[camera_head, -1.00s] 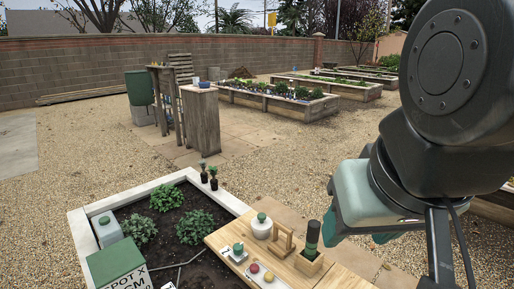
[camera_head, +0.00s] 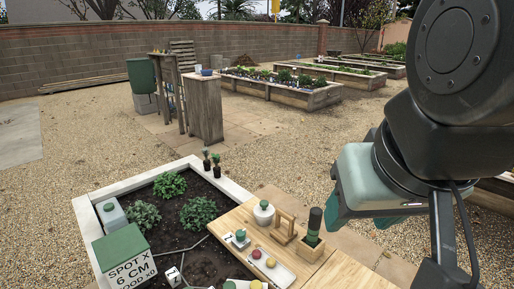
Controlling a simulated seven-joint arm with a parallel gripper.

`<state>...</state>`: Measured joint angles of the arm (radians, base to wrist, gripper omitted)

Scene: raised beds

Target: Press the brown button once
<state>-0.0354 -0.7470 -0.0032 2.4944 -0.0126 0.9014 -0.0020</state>
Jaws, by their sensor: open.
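I cannot make out a brown button. A white tray (camera_head: 283,276) on the wooden bench (camera_head: 231,219) holds a small red round piece (camera_head: 256,254) and a yellow one (camera_head: 270,263); whether these are buttons is too small to tell. A small pale block with a green top (camera_head: 240,236) sits left of the tray. More green and yellow round tops (camera_head: 229,285) are cut off at the bottom edge. My gripper (camera_head: 362,217) hangs at the right with its teal fingers apart, empty. In the picture it is right of the bench items, touching none of them.
A white jar with a green lid (camera_head: 263,214), a wooden frame (camera_head: 284,230) and a dark green-topped tool in a wooden block (camera_head: 313,230) stand on the bench. A planted bed (camera_head: 130,184) and a green box (camera_head: 123,255) lie left. Gravel is open beyond.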

